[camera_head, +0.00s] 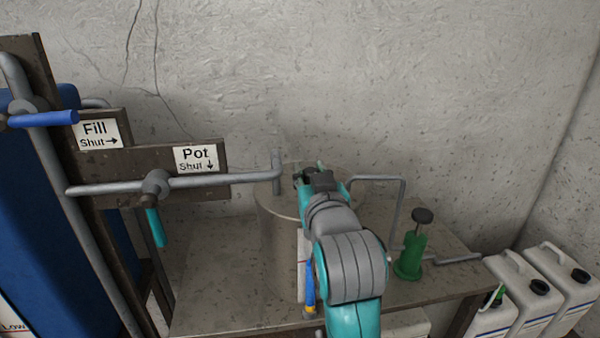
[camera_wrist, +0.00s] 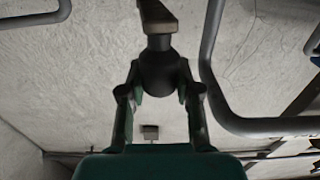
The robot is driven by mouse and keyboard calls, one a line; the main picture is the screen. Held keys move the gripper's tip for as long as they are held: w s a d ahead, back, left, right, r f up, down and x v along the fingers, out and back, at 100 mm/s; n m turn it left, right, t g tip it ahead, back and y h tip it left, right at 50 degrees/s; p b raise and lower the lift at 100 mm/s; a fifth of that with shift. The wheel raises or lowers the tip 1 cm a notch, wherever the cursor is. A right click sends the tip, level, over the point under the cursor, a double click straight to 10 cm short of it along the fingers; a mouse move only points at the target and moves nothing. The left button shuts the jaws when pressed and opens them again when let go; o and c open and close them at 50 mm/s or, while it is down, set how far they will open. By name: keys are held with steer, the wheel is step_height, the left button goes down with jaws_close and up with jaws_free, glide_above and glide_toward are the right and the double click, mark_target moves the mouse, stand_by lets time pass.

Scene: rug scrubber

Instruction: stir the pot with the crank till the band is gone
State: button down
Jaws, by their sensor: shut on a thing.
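The grey metal pot (camera_head: 276,222) stands on the table behind my arm, which hides much of its right side. My gripper (camera_head: 318,178) is over the pot's top. In the wrist view my gripper (camera_wrist: 159,92) is shut on the dark round knob (camera_wrist: 158,72) of the crank, one finger on each side. The crank's flat brown arm (camera_wrist: 158,16) runs from the knob to the top of that view. A pale strip (camera_head: 301,262) shows on the pot's front, partly hidden by my arm.
Pipes reach the pot from the left (camera_head: 230,179) and right (camera_head: 402,205). A teal handle (camera_head: 156,228) hangs under the Pot sign (camera_head: 195,159); a blue handle (camera_head: 45,119) is by Fill. A green pump (camera_head: 410,255) stands right; white jugs (camera_head: 525,290) stand beyond the table.

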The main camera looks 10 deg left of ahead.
steer(key=d+n+g+y, duration=0.1)
steer(key=n+y, duration=0.1)
steer(key=w+d+n+g+y, duration=0.1)
steer(key=d+n+y, duration=0.1)
steer(key=y, duration=0.1)
steer(key=shift+w+d+g+y, duration=0.1)
steer(key=shift+d+g+y, duration=0.2)
steer(key=shift+g, duration=0.1)
steer(key=shift+w+d, duration=0.9)
steer(key=shift+d, duration=0.25)
steer(key=shift+w+d, duration=0.1)
steer(key=c, duration=0.8)
jaws_free()
steer(key=v, duration=1.2)
